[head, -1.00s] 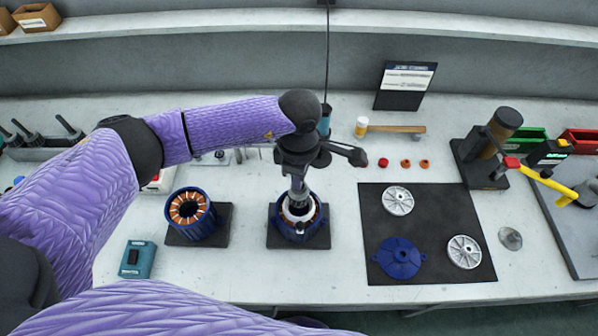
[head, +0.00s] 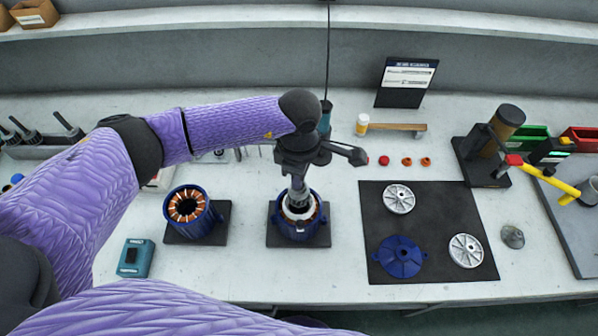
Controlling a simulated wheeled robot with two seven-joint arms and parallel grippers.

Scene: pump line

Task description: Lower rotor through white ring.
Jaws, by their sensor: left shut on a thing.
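My left gripper (head: 299,180) points down over the right-hand blue motor housing (head: 299,230) and is shut on the rotor (head: 298,196), a grey metal piece. The rotor's lower part is inside the white ring (head: 298,210) at the housing's top. It looks upright; how deep it reaches is hidden by the ring and housing. The housing stands on a dark square base (head: 318,238). My right gripper does not show.
A second blue housing with copper windings (head: 190,207) stands to the left, a teal box (head: 136,258) in front of it. A black mat (head: 428,268) at right holds two silver discs and a blue cover (head: 401,257). A press (head: 487,150) stands beyond.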

